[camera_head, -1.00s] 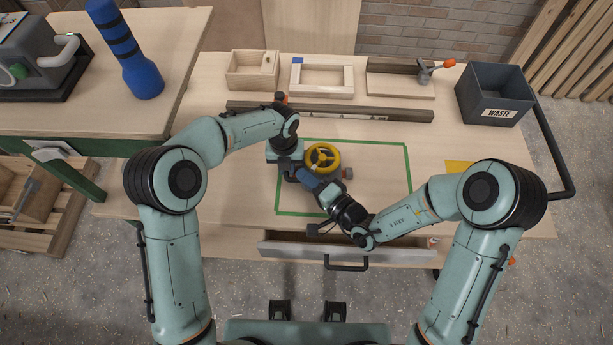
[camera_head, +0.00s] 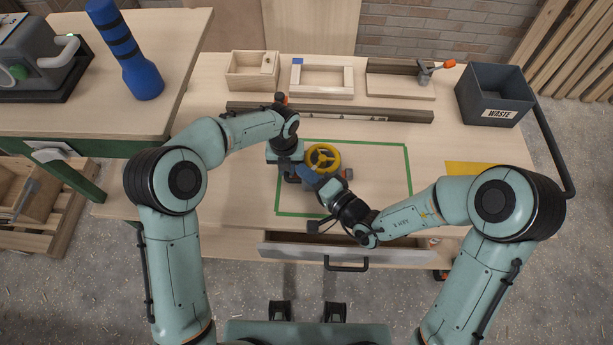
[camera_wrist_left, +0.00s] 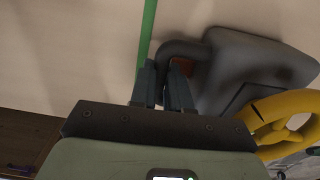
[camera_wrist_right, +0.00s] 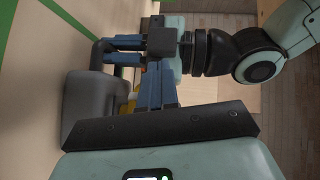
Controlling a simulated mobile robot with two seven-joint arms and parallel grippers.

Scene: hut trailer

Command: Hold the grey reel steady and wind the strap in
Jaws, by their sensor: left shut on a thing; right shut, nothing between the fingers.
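The grey reel (camera_wrist_left: 250,65) sits on the table inside the green outline, largely hidden by my grippers in the head view. Its yellow wheel (camera_head: 322,158) shows there and in the left wrist view (camera_wrist_left: 285,118). My left gripper (camera_wrist_left: 162,72) is shut on the reel's dark handle (camera_wrist_left: 192,47); the right wrist view also shows the grey body (camera_wrist_right: 92,110). My right gripper (camera_wrist_right: 157,68) is shut and empty, close beside the reel and the left gripper. A small orange-red patch (camera_wrist_left: 181,66) shows by the handle. I cannot clearly make out the strap.
Behind the green outline (camera_head: 408,170) lie a long dark rail (camera_head: 380,115) and wooden trays (camera_head: 322,92). A waste bin (camera_head: 495,95) stands at back right, near a yellow sheet (camera_head: 470,168). A drawer (camera_head: 290,249) is partly open in front. The outline's right half is clear.

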